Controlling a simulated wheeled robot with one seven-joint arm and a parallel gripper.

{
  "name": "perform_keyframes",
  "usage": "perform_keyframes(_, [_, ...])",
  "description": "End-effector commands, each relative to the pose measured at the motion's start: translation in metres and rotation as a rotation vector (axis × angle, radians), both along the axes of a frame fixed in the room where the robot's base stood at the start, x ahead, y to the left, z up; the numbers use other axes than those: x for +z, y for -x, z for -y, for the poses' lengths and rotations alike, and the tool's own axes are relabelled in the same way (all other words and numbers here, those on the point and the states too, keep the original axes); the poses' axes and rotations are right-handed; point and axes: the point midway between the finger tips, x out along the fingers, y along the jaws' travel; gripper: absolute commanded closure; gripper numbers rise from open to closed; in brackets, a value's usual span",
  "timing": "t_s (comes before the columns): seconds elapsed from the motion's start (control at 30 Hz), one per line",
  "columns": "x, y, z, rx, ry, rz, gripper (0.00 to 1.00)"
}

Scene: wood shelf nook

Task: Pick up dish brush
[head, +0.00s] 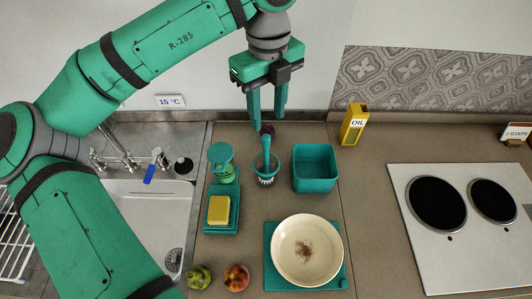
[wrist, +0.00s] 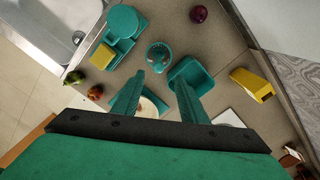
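The wrist view shows the brush (wrist: 158,54) from above, beyond my fingertips. My gripper (head: 268,122) hangs above and behind the brush in the head view, its two teal fingers pointing down. In the wrist view my gripper (wrist: 157,84) is open, its fingers apart with nothing between them.
A teal square bin (head: 314,168) stands close right of the brush. A teal canister (head: 222,163) and a yellow sponge (head: 219,209) on a tray are left. A plate (head: 306,250) lies in front. A purple onion (wrist: 198,14) lies behind; an oil carton (head: 354,124) stands right.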

Motion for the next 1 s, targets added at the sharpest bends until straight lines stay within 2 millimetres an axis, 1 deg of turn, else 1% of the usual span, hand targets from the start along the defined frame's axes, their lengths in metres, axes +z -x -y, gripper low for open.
perform_keyframes(0.2, [-0.032, 0.001, -0.001, 0.0, -0.001, -0.002, 0.61])
perform_keyframes(0.3, [-0.044, 0.001, -0.001, 0.001, -0.001, -0.002, 0.61])
perform_keyframes(0.53, [-0.058, 0.001, -0.001, 0.0, -0.002, -0.001, 0.61])
perform_keyframes(0.83, [-0.097, 0.002, -0.004, 0.001, -0.001, -0.001, 0.61])
perform_keyframes(1.0, [-0.104, 0.001, -0.004, 0.002, 0.0, 0.001, 0.61])
